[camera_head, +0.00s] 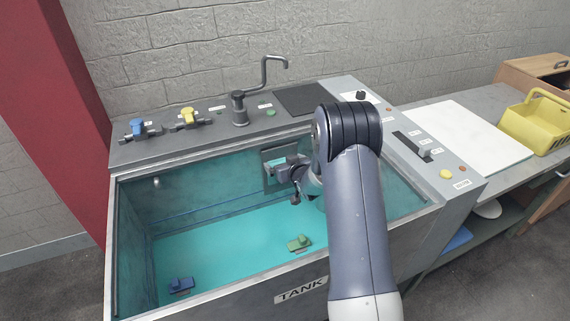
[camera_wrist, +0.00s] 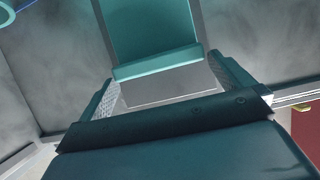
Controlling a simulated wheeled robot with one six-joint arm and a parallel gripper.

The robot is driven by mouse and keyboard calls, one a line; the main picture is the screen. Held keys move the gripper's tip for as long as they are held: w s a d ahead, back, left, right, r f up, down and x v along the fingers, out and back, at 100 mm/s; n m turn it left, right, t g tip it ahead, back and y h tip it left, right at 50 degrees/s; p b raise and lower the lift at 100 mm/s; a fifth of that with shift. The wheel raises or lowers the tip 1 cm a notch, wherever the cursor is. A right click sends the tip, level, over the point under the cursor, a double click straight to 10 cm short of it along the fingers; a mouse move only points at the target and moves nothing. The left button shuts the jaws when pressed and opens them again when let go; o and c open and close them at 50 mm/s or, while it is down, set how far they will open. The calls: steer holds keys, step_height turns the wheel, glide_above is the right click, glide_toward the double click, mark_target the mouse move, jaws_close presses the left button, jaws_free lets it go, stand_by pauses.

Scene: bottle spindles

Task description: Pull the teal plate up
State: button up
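The teal plate (camera_head: 278,168) sits in a grey frame on the tank's back wall, partly hidden behind my gripper. In the wrist view the teal plate (camera_wrist: 150,28) is close ahead, upright between grey side rails, with a teal lip along its lower end. My gripper (camera_head: 292,172) is inside the tank, right in front of the plate. In the wrist view the two fingers of my gripper (camera_wrist: 163,70) stand apart, one near each end of the lip. A flat grey surface shows between them. I cannot tell whether the fingers touch the lip.
The tank (camera_head: 225,290) has teal water or floor, with a blue piece (camera_head: 181,286) and a green piece (camera_head: 299,243) low inside. Blue (camera_head: 138,128) and yellow (camera_head: 187,117) valves and a tap (camera_head: 263,75) line the back ledge. A yellow basket (camera_head: 538,125) stands right.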

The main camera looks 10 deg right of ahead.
steer(key=v, duration=1)
steer(key=shift+s+r+b, duration=0.2)
steer(key=shift+s+b, duration=0.15)
steer(key=shift+w, duration=0.1)
steer(key=x, duration=1)
steer(key=shift+f+p, duration=0.2)
steer(key=shift+p, duration=0.15)
steer(key=shift+w+f, duration=0.15)
steer(key=shift+f, duration=0.75)
steer(key=shift+w+f, duration=0.1)
steer(key=shift+f, duration=0.8)
